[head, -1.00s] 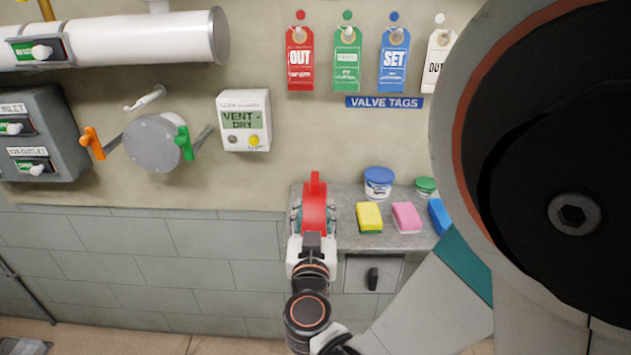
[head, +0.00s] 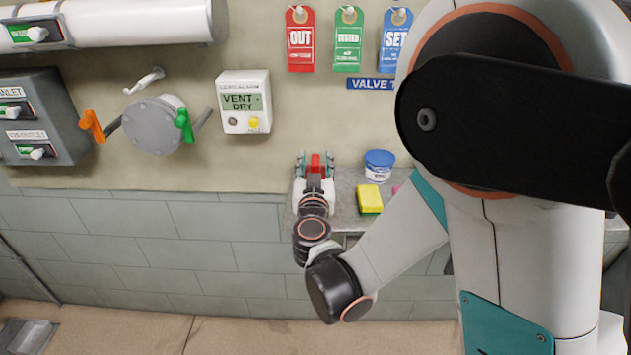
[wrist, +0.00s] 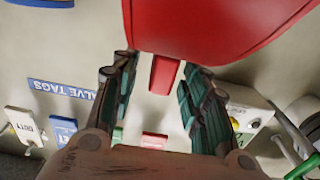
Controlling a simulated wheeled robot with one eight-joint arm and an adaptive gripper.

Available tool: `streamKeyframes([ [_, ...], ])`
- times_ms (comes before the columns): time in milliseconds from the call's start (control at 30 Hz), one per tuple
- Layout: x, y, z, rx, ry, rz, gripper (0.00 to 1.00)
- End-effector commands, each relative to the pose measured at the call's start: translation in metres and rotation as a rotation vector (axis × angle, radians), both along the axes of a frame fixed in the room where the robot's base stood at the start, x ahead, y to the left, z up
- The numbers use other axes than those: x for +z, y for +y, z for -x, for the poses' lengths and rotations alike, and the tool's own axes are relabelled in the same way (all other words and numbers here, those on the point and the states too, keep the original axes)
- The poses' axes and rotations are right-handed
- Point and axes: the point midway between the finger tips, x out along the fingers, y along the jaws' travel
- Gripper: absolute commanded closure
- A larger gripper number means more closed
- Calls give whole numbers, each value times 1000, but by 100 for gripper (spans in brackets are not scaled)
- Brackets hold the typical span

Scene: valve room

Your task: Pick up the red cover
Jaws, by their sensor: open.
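The red cover (head: 316,163) is at the left end of the grey bench in the head view, mostly hidden by my gripper (head: 315,158). My gripper is open, with one finger on each side of the visible red part. In the wrist view, the cover's large red body (wrist: 215,25) fills the top, and a narrow red bar (wrist: 165,72) shows between the spread fingers of my gripper (wrist: 158,66). A gap shows on both sides of the bar. I cannot tell whether any finger touches the cover.
On the bench (head: 346,185), a blue-lidded tub (head: 379,167) and a yellow sponge (head: 368,200) stand right of my gripper. A white display box (head: 244,103) and a round grey flange (head: 154,126) with handles are on the wall to the left. My arm hides the bench's right side.

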Motion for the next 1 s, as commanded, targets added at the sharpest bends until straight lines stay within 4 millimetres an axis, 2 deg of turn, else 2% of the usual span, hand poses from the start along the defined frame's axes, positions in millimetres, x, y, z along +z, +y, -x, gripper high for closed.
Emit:
streamKeyframes([
  [133,-1,-1,-15,-1,0,0,58],
  [400,0,-1,-17,0,0,0,58],
  [600,0,-1,-17,0,0,0,100],
  [1000,2,-1,-17,0,0,0,100],
])
